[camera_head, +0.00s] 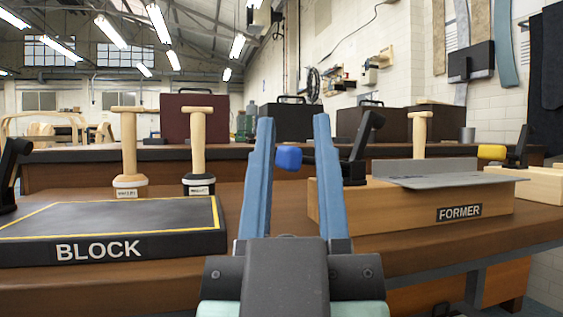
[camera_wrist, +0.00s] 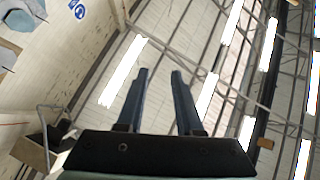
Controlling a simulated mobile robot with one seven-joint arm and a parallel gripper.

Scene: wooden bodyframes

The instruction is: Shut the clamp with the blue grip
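The clamp with the blue grip (camera_head: 288,157) stands at the left end of the wooden former (camera_head: 410,208) in the head view. Its dark body and upright arm (camera_head: 361,150) show to the right of my right finger, which hides part of the link to the grip. The grip sticks out to the left. My gripper (camera_head: 293,118) points upward, its two blue fingers open. The grip appears between them in the picture but lies beyond them. In the wrist view my gripper (camera_wrist: 161,72) is open and empty, facing the ceiling.
A grey metal sheet (camera_head: 450,178) lies on the former. A clamp with a yellow grip (camera_head: 491,152) is at its right. A black block (camera_head: 110,232), two mallets (camera_head: 129,150) (camera_head: 198,148) and another dark clamp (camera_head: 10,165) are at left. Cases (camera_head: 287,122) stand behind.

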